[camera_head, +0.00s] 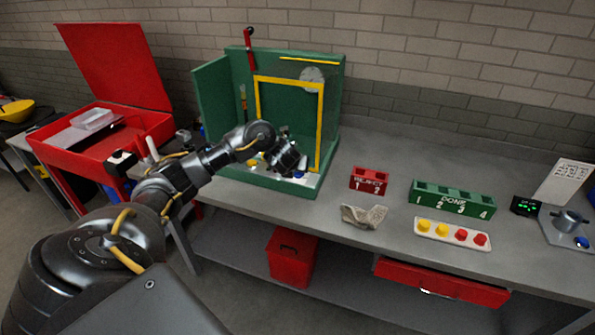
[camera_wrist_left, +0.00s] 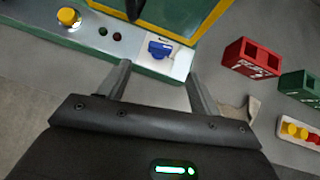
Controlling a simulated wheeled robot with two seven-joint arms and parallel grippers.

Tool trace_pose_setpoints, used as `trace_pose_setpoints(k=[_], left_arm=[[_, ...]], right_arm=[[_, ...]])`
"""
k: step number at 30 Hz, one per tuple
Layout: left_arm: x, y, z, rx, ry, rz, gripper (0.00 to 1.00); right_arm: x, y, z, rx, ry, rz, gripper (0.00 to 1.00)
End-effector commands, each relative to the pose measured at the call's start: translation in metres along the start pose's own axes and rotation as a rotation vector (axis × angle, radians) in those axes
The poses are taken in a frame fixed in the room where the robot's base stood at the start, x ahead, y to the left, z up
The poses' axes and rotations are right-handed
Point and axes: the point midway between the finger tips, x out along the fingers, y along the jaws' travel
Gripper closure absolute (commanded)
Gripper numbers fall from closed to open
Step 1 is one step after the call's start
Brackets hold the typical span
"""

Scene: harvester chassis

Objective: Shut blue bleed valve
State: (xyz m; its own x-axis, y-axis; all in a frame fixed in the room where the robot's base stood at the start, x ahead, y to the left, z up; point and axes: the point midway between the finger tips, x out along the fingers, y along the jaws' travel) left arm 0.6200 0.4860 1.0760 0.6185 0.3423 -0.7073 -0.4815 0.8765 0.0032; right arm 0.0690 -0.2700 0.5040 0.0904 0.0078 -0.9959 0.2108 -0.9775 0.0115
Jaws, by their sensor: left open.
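The blue bleed valve (camera_wrist_left: 159,49) is a small blue handle on a white plate at the front ledge of the green chassis. In the head view a bit of the blue valve (camera_head: 299,174) shows just beyond my left gripper (camera_head: 292,168). In the left wrist view my left gripper (camera_wrist_left: 158,72) is open and empty, its two fingers apart on either side of the line to the valve. The valve lies a little ahead of the fingertips, and I see no contact. My right gripper is not in view.
The green chassis (camera_head: 215,110) has a yellow frame (camera_head: 290,80) standing above the ledge. A yellow knob (camera_wrist_left: 68,17) is left of the valve.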

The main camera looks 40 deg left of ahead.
Motion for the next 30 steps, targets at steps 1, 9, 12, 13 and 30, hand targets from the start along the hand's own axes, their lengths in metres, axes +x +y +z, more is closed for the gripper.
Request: trace_pose_setpoints(k=[1, 9, 12, 13, 30], left_arm=[[0.006, 0.0, -0.002, -0.001, 0.003, 0.001, 0.36], [0.052, 0.001, -0.003, -0.004, 0.003, 0.002, 0.36], [0.07, 0.0, -0.003, -0.005, 0.004, 0.001, 0.36], [0.074, 0.0, -0.002, -0.005, 0.003, 0.001, 0.36], [0.105, -0.001, -0.001, -0.003, 0.0, -0.002, 0.36]], right_arm=[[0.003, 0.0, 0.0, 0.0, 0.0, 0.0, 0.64], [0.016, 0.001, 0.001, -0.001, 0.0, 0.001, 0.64], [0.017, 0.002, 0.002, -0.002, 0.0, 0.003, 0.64], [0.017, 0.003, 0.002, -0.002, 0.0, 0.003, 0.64], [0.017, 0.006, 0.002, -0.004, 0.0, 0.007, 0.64]])
